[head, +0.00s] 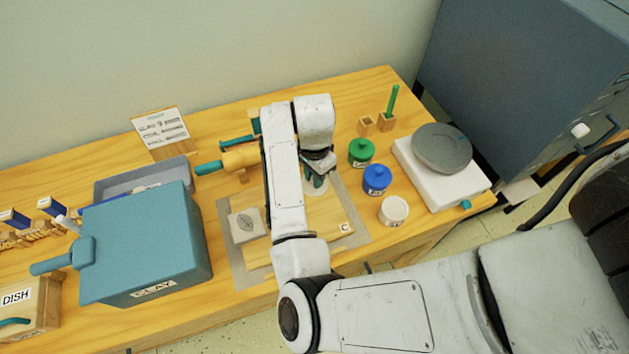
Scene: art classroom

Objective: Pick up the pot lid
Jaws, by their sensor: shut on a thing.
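My gripper (317,180) points down over the work board, right of the middle of the table, with its dark green fingertips close together. A pale, rounded thing (318,189), which looks like the pot lid, is right at the fingertips, and the gripper is shut on it. My wrist and fingers hide much of it. I cannot tell whether it touches the board or is just above it.
Green (361,153), blue (376,179) and white (394,211) jars stand close on the right. A white base (464,190) bears a grey disc. A stamped tile (246,225) lies left on the board (235,262). A teal clay box (150,250) stands further left.

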